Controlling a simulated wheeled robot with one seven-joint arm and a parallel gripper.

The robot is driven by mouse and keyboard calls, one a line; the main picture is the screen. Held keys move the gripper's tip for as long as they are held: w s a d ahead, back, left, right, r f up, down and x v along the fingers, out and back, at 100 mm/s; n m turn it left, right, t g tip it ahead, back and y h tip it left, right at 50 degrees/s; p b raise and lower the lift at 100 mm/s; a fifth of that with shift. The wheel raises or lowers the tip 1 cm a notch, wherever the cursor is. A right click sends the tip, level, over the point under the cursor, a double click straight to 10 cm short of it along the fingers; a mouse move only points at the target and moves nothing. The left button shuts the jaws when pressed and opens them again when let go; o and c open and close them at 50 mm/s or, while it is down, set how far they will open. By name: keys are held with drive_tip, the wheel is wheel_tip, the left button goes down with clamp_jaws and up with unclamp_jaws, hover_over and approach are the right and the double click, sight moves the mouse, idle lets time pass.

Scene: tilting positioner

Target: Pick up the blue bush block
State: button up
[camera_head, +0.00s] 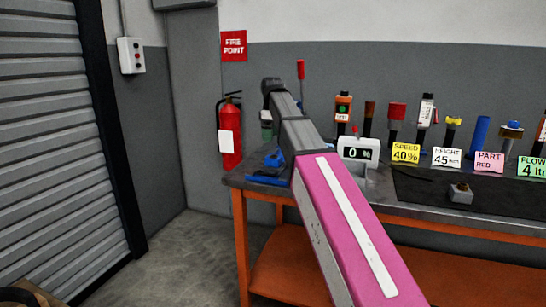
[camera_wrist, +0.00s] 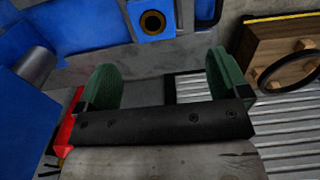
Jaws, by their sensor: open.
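The blue bush block (camera_wrist: 134,14) is at the top of the wrist view, a blue body with a dark round bore ringed in brass. Its top is cut off by the picture edge. My gripper (camera_wrist: 163,78) has two green fingers spread wide apart with nothing between them. In the wrist view the block appears beyond the fingertips, between their lines, and apart from them. In the head view my arm reaches over the left end of the bench. There the gripper is mostly hidden, and I cannot make out the block clearly among the small blue parts.
Other blue parts (camera_wrist: 85,28) and a grey cylinder (camera_wrist: 36,64) lie left in the wrist view. A wooden box (camera_wrist: 275,45) with a black ring is right. The bench (camera_head: 420,212) holds several upright tools and label cards; a fire extinguisher (camera_head: 230,135) hangs behind.

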sight(274, 156)
drive_tip(key=shift+w, duration=0.35)
drive_tip(key=shift+w+f, duration=0.15)
wheel_tip(274, 156, down, 5)
drive_tip(key=shift+f, duration=0.2)
drive_tip(key=shift+s+d+f, duration=0.1)
drive_tip(key=shift+d+f, duration=0.1)
drive_tip(key=shift+f, duration=1.1)
drive_tip(key=shift+s+d+f, duration=0.1)
drive_tip(key=shift+d+f, duration=0.05)
drive_tip(key=shift+f, duration=1.1)
drive_tip(key=c, duration=1.7)
drive_tip(key=shift+r, duration=0.1)
drive_tip(key=shift+c, duration=0.2)
